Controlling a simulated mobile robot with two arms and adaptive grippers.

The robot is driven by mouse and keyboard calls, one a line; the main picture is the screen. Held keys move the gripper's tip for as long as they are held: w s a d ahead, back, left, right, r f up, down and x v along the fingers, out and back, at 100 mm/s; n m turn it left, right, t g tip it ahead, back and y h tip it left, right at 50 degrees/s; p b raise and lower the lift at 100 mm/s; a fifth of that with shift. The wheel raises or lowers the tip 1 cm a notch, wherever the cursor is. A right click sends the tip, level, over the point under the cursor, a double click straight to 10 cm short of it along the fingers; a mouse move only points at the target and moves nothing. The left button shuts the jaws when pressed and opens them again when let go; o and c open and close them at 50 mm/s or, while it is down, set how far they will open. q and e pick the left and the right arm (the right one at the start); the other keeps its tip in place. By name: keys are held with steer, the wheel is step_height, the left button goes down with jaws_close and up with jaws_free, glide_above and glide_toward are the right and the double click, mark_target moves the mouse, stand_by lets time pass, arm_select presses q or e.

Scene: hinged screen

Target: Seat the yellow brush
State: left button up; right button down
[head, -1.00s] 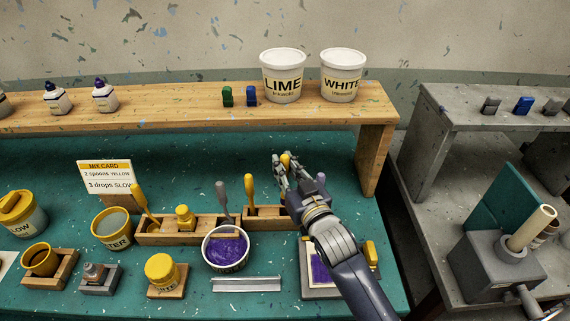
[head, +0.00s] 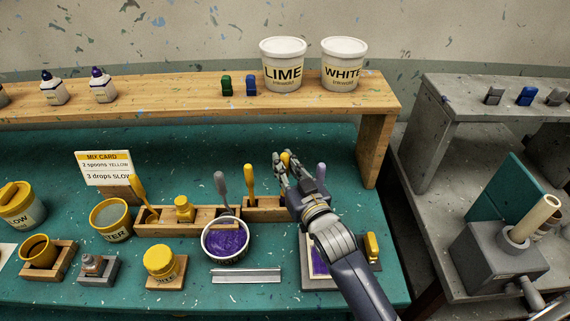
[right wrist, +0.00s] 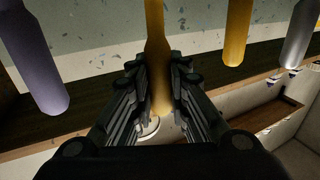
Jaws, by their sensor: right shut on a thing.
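My right gripper (head: 287,168) is shut on a yellow handle, taken to be the yellow brush; its tip (head: 286,158) shows between the fingers. In the right wrist view the yellow brush's handle (right wrist: 156,55) runs between the jaws (right wrist: 160,100). Its lower end is hidden in the head view, so I cannot tell whether it touches the rack. A wooden rack (head: 263,213) stands behind and left of the gripper. Another yellow handle (head: 250,180) and a grey handle (head: 221,186) stand to the left, a purple handle (head: 320,172) to the right. My left gripper is out of view.
A tub of purple paint (head: 226,241) sits in front of the rack. A purple-inked screen (head: 318,262) lies partly under my right arm. The raised wooden shelf (head: 330,95) holds LIME (head: 284,70) and WHITE (head: 343,70) tubs. Bare green table lies behind the rack.

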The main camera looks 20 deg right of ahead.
stand_by(0.4)
steer(key=shift+f, duration=0.15)
steer(key=shift+f+b, duration=0.65)
steer(key=shift+f, duration=0.5)
steer(key=shift+f+b, duration=1.25)
steer(key=shift+f, duration=0.75)
steer(key=c, duration=1.4)
jaws_free()
steer(key=shift+c, duration=0.2)
